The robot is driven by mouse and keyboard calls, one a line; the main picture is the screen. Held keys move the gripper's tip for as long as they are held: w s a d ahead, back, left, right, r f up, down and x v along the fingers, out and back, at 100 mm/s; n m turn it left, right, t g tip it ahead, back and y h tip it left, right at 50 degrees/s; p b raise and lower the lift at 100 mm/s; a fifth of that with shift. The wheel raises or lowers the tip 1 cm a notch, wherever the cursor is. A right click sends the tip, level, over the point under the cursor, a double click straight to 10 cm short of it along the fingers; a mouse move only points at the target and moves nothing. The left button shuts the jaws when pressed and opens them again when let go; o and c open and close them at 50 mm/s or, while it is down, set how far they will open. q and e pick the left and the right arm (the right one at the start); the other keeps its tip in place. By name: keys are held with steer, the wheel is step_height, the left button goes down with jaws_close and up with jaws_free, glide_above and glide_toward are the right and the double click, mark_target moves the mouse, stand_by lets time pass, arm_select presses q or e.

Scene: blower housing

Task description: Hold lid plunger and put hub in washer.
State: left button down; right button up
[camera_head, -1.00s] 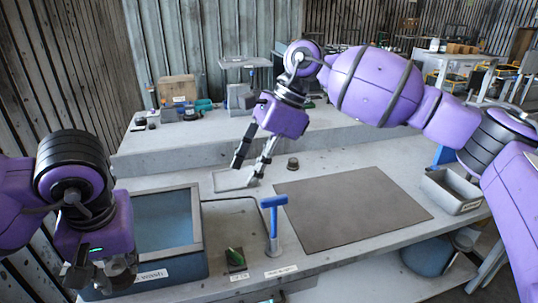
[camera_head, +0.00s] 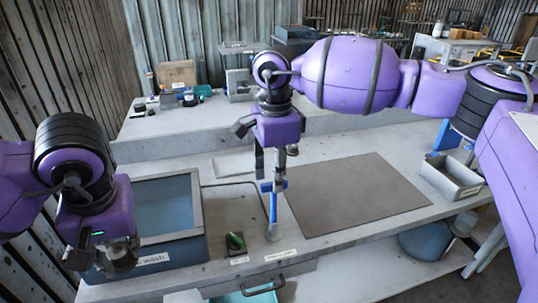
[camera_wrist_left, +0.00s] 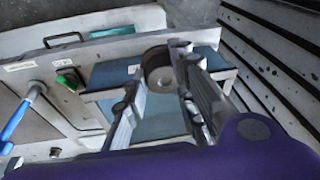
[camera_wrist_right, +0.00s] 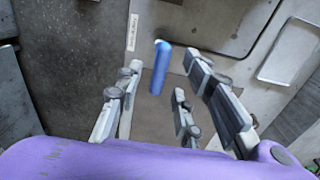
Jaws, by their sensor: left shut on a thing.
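My left gripper (camera_head: 103,258) is shut on the hub, a round grey part with a dark centre (camera_wrist_left: 158,68), which shows between its fingers in the left wrist view. The lid plunger is a blue T-shaped handle (camera_head: 273,205) standing upright in a grey base on the bench. My right gripper (camera_head: 270,178) points down at its top and is open. In the right wrist view the blue crossbar (camera_wrist_right: 160,68) lies between the spread fingers, with gaps on both sides.
A green switch (camera_head: 235,241) sits between the washer and the plunger. A dark grey mat (camera_head: 355,195) lies right of the plunger and is bare. A grey metal tray (camera_head: 450,178) stands at the bench's right. Boxes and small items stand on the rear shelf.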

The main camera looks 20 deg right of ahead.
mark_target(274, 202)
steer(key=shift+f, duration=1.55)
jaws_close()
steer(key=shift+f, duration=0.15)
